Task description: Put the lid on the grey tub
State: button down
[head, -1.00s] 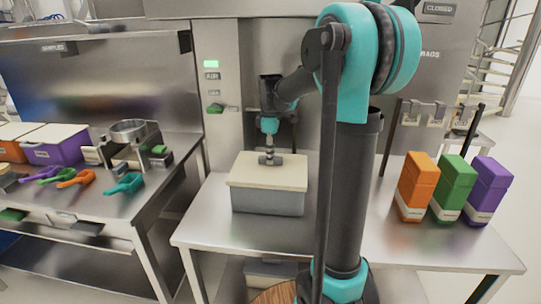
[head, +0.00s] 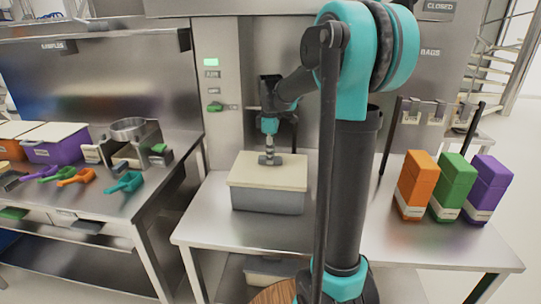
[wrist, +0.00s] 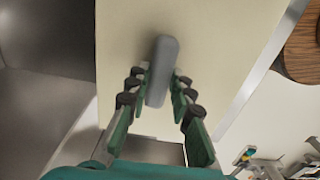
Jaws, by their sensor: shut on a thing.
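The grey tub (head: 268,201) stands on the steel table in the head view. The cream lid (head: 252,172) lies over the top of the tub and looks level; whether it is fully seated I cannot tell. The lid also fills much of the wrist view (wrist: 215,50). My gripper (head: 269,159) is above the lid in the head view. In the wrist view my gripper (wrist: 156,88) has its fingers shut on the lid's grey handle (wrist: 162,70). The tub is hidden under the lid in the wrist view.
Orange (head: 416,188), green (head: 453,190) and purple (head: 488,190) boxes stand on the table's right side. A left bench holds coloured scoops (head: 76,177) and a purple lidded tub (head: 56,150). The steel table (head: 215,222) is bare around the grey tub.

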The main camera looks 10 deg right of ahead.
jog(key=c, duration=0.7)
grip_release()
jog(key=shift+r, duration=3.5)
jog(key=shift+c, duration=0.4)
grip_shut()
